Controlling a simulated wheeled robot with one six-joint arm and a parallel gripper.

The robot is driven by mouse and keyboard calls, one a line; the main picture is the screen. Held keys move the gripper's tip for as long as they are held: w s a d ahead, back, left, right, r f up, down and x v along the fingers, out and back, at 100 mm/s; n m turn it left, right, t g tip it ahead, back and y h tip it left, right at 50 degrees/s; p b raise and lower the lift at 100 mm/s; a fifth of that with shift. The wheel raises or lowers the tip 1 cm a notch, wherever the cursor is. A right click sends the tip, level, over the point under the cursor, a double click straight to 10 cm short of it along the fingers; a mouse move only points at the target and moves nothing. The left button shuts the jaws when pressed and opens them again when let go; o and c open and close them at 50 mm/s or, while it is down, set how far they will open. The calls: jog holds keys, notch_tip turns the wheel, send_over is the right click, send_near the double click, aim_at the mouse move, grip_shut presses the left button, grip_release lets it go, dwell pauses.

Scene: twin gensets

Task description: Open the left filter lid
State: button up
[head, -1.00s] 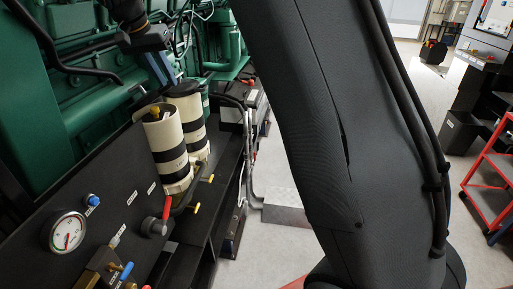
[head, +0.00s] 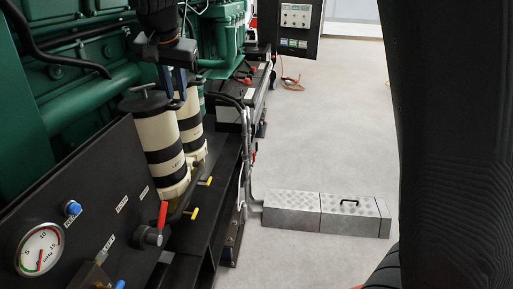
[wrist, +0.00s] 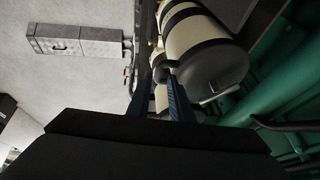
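Two cream filter canisters with black bands stand side by side by the green engine. The near one, the left filter (head: 160,138), wears a dark round lid (head: 148,103) with a T-shaped handle on top. The lid looks seated level; it also fills the upper right of the wrist view (wrist: 222,65). The rear filter (head: 189,125) is partly hidden by my gripper. My gripper (head: 175,97) points down just right of the left lid, above the rear filter. Its blue fingers are apart in the wrist view (wrist: 157,74), with nothing clearly held. Whether a finger touches the lid cannot be told.
A black panel with a pressure gauge (head: 40,250) and a red-handled valve (head: 150,233) stands in front of the filters. Green engine pipes (head: 100,85) run close on the left. A metal floor box (head: 325,212) lies right, with open floor around it.

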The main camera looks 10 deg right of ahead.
jog(key=b+v, duration=0.1)
jog(key=v, duration=0.4)
jog(key=s+d+f+n+g+p, duration=0.1)
jog(key=s+d+f, duration=0.4)
jog(key=d+f, duration=0.3)
jog(key=s+d+f+n+g+p, duration=0.1)
jog(key=s+d+f+n, duration=0.1)
jog(key=s+d+f, duration=0.4)
jog(key=d+f, duration=0.2)
jog(key=d, duration=0.1)
jog(key=shift+s, duration=0.3)
